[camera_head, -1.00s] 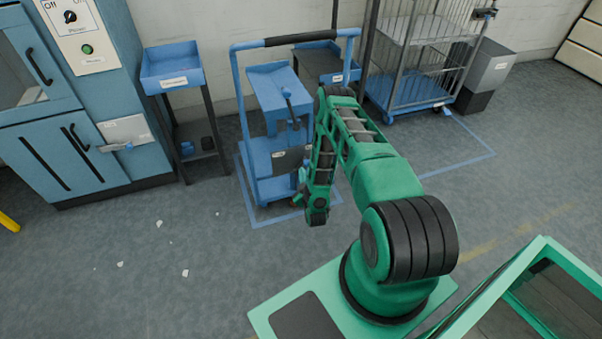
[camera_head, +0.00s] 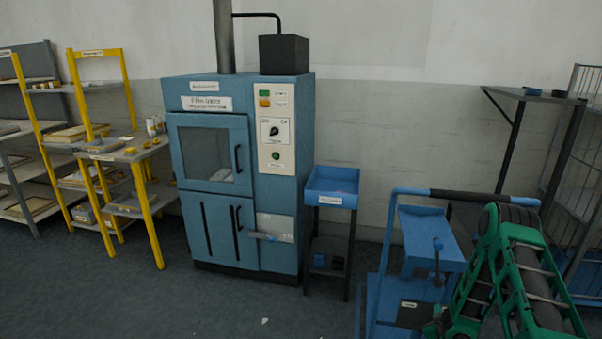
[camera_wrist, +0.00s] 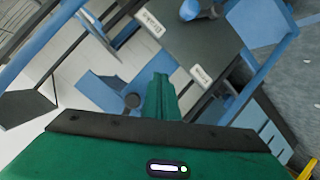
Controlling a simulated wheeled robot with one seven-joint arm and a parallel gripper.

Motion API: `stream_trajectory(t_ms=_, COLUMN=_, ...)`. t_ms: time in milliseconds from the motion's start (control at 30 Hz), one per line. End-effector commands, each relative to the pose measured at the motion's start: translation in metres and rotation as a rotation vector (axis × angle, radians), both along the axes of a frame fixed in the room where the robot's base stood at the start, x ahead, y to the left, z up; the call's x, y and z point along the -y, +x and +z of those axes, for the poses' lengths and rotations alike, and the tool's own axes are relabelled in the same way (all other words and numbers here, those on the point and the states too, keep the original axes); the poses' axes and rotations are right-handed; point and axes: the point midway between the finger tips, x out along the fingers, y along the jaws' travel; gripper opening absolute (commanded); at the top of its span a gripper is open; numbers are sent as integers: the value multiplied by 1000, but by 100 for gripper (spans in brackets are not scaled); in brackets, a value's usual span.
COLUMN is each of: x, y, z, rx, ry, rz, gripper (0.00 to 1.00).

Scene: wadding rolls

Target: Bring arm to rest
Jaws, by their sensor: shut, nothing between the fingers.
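My arm shows in the lower right corner of the head view, green with dark rollers, folded in front of the blue trolley (camera_head: 387,255). Its end runs toward the bottom edge, so the fingers cannot be made out there. In the wrist view my gripper (camera_wrist: 161,92) is shut, its green fingers together with nothing between them. Beyond it, tilted, are blue frame parts and a dark surface (camera_wrist: 208,35) with white labels. I cannot tell whether the arm touches the trolley.
A blue cabinet (camera_head: 213,215) with a switch panel stands against the wall. Beside it is a small blue tray stand (camera_head: 332,187). Yellow-framed shelving (camera_head: 148,215) stands at the left. A wire cage (camera_head: 588,150) is at the right edge. The floor in front of the cabinet looks mostly clear.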

Motion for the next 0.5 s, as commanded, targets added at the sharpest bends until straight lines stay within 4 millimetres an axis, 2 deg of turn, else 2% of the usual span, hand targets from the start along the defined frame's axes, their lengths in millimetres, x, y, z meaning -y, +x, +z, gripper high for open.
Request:
stream_trajectory(t_ms=33, x=5, y=6, z=18, rx=-18, ry=8, rz=-2, gripper=0)
stream_trajectory(t_ms=267, x=20, y=10, z=80, rx=-134, ry=72, rz=-38, gripper=0)
stream_trajectory(t_ms=500, x=32, y=-9, z=147, rx=-251, ry=142, rz=-109, gripper=0)
